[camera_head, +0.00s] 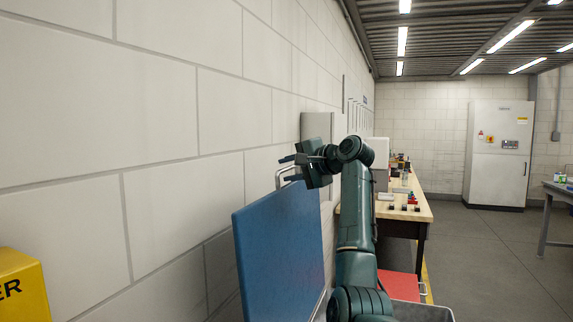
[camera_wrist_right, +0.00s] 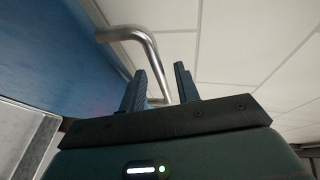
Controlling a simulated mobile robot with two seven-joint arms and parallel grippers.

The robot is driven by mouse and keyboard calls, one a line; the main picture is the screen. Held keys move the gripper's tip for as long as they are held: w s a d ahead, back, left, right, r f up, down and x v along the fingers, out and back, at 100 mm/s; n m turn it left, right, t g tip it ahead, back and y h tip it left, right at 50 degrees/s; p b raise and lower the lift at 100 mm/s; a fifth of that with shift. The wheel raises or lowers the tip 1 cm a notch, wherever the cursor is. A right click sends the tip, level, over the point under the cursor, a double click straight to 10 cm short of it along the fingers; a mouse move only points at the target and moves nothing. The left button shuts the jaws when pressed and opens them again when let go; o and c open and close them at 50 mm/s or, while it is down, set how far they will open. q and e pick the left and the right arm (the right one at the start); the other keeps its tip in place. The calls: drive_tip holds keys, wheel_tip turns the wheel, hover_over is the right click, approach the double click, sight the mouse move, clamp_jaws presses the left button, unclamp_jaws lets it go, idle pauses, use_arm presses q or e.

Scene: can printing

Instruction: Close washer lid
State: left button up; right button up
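The washer lid (camera_head: 278,255) is a blue panel standing raised, close to the left wall. Its bent metal handle (camera_head: 279,177) sticks up at the lid's top edge. My right gripper (camera_head: 285,169) is at the handle, its fingers pointing left. In the right wrist view, my right gripper (camera_wrist_right: 160,70) shows its two fingers apart, with a gap between them. My left gripper is not in view.
The wall (camera_head: 150,150) runs close along the left. A yellow box (camera_head: 22,285) stands at lower left. A wooden workbench (camera_head: 418,207) with small items stands beyond my right arm. A white cabinet (camera_head: 497,155) is at the back. Open floor (camera_head: 490,265) lies at right.

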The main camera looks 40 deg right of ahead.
drive_tip(key=shift+w+f, duration=0.2)
drive_tip(key=shift+w, duration=0.5)
drive_tip(key=shift+c, duration=0.4)
clamp_jaws()
